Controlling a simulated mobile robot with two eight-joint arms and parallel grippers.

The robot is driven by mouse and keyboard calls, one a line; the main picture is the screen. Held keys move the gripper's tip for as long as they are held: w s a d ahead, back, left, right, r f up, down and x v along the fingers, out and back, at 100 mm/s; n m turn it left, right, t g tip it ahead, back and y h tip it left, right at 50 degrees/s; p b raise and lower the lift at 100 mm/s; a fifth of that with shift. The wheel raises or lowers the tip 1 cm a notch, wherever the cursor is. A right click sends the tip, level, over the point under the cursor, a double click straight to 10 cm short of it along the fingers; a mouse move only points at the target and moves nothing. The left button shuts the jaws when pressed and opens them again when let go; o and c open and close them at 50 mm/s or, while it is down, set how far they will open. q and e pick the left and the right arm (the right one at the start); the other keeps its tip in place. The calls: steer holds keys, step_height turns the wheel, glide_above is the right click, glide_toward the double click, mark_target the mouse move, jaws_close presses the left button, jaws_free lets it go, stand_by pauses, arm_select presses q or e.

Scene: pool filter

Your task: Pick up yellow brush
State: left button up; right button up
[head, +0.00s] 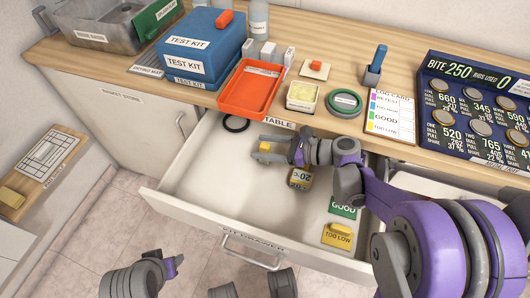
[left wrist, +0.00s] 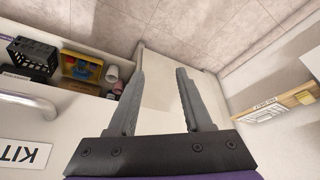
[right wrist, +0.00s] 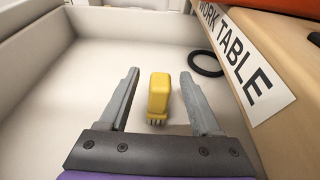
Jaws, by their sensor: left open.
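The yellow brush (right wrist: 159,92) lies in the open drawer, dark bristles toward my right gripper (right wrist: 157,85). In the right wrist view it is between the two fingers, with gaps on both sides. The right gripper is open and empty. My left gripper (left wrist: 160,72) is open and empty, away from the brush.
The open kit drawer (head: 205,218) also holds a black ring (head: 236,124), a 20°C block (head: 300,178), a green card (head: 342,208) and a yellow card (head: 338,235). The work table (head: 208,98) edge stands close beside the right gripper.

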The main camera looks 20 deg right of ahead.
jaws_close()
stand_by(0.3)
